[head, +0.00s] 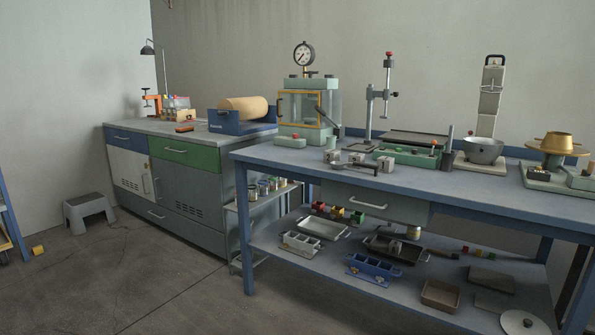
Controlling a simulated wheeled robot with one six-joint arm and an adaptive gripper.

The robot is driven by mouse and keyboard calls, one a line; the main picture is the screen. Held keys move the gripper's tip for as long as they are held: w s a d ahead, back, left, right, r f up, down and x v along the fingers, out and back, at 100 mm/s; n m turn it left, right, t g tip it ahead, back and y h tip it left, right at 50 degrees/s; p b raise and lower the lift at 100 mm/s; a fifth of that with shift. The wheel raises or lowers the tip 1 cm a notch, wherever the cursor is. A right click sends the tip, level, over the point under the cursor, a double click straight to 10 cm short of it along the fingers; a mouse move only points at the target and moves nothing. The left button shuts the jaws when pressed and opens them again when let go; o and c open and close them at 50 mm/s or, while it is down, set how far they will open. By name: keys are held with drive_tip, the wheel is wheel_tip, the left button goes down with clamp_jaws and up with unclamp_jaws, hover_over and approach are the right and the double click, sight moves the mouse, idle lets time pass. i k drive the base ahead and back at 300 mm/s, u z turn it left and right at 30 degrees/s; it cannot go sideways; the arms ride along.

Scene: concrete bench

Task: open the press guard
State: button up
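The press (309,84) stands at the left end of the blue-framed bench, a pale green machine with a round dial gauge (304,54) on top. Its guard (299,92) is a clear panel in an orange-yellow frame across the front of the press. The guard looks shut, lying against the press front. A dark lever (327,120) slants down at the press's right side. A red button (296,136) sits on a small box at the press's front left foot. My gripper is not in view.
The bench top (452,190) has free room along its front edge. Small metal blocks (332,156) and a dark-handled tool lie right of the press. A drill-like stand (370,110) rises behind them. A grey step stool (88,211) stands on the floor at left; the floor before the cabinets is clear.

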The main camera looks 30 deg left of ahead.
sight(296, 109)
drive_tip(key=u, duration=0.25)
drive_tip(key=k, duration=0.65)
drive_tip(key=u, duration=1.3)
drive_tip(key=i, duration=1.55)
drive_tip(key=z, duration=0.65)
drive_tip(key=i, duration=0.55)
drive_tip(key=z, duration=0.55)
